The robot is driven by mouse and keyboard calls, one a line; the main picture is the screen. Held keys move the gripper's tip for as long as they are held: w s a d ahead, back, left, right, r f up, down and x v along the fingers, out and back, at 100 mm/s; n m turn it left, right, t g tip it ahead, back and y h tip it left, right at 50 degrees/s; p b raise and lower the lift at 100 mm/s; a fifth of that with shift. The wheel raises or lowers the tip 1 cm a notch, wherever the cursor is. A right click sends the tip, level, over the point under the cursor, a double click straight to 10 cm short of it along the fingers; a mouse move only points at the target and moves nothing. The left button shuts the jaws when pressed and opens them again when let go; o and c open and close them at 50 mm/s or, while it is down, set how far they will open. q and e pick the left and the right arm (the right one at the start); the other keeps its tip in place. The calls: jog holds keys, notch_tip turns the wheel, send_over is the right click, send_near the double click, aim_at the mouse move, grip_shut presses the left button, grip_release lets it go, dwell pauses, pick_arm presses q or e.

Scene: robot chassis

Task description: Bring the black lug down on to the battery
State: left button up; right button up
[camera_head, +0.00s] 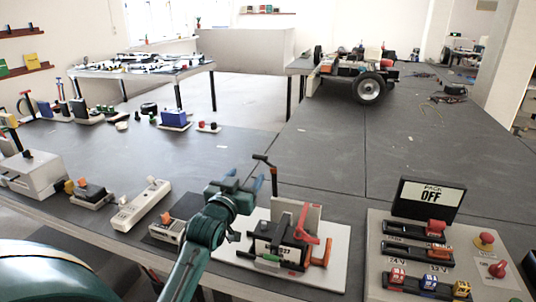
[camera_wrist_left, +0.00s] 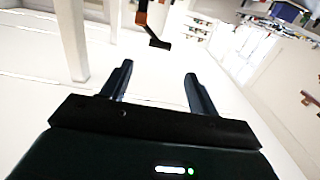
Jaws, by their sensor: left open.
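The battery (camera_head: 272,246) is a dark box with a white label on a white board, in the head view. A thin post rises behind it, topped by a black piece (camera_head: 263,158) with an orange part below; I take this as the black lug. In the left wrist view the black piece (camera_wrist_left: 157,41) is beyond the fingertips, apart from them. My left gripper (camera_head: 245,177) is open and empty, just left of the post and above the board; its two fingers also show in the left wrist view (camera_wrist_left: 158,72). A red lever (camera_head: 306,222) stands beside the battery. My right gripper is not in view.
To the right is a panel (camera_head: 378,272) with a PACK OFF display (camera_head: 428,199), switches and red knobs. To the left are a white power strip (camera_head: 140,205) and a small box (camera_head: 165,231). The grey table behind the board is clear; a wheeled chassis (camera_head: 362,75) stands far back.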

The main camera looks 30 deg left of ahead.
aim_at(259, 157)
pick_arm(q)
jog(key=p+x, duration=0.1)
jog(key=x, duration=1.1)
jog(key=shift+c, duration=0.6)
grip_shut()
